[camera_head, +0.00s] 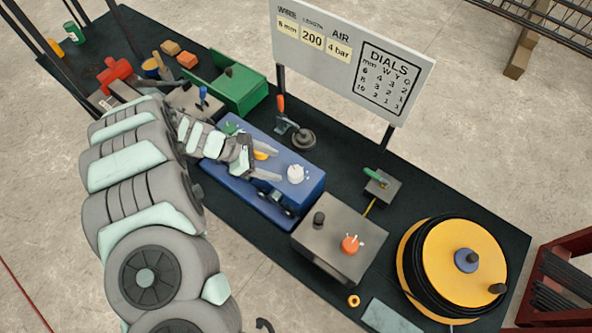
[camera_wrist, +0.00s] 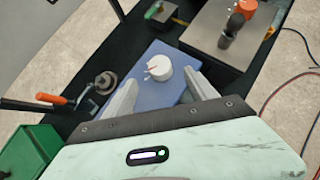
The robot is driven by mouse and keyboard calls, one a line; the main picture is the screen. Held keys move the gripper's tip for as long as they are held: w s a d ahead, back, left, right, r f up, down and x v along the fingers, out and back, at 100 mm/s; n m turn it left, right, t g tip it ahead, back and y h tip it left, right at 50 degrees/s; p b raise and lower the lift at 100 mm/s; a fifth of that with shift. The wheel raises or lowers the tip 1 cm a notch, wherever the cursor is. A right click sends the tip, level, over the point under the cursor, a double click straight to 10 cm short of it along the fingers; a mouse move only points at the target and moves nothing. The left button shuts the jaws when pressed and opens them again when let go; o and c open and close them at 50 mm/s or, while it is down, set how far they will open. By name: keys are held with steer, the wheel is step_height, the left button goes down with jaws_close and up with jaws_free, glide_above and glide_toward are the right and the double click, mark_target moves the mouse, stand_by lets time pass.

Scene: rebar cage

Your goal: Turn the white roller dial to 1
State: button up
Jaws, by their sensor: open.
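The white roller dial (camera_head: 295,174) sits on top of the blue machine (camera_head: 312,190), toward its right end. The dial also shows in the wrist view (camera_wrist: 158,68), round, with a small reddish mark by its edge; its numbers are too small to read. My gripper (camera_head: 272,160) is open and empty above the blue machine, just left of the dial. In the wrist view the dial lies ahead of and between my two fingers (camera_wrist: 163,95), apart from both. A yellow dial (camera_head: 262,154) shows partly behind my gripper. The sign (camera_head: 352,50) has a DIALS table with columns W, Y, G.
A grey box (camera_head: 340,245) with a black knob and an orange dial (camera_head: 351,245) stands to the right. A clamp with an orange handle (camera_head: 281,104) and a round dark weight (camera_head: 303,138) are behind the machine.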

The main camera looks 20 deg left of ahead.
mark_target(295, 171)
steer(key=p+x, duration=0.2)
steer(key=x, duration=0.8)
steer(key=shift+w, duration=0.1)
steer(key=c, duration=1.3)
steer(key=shift+c, duration=0.2)
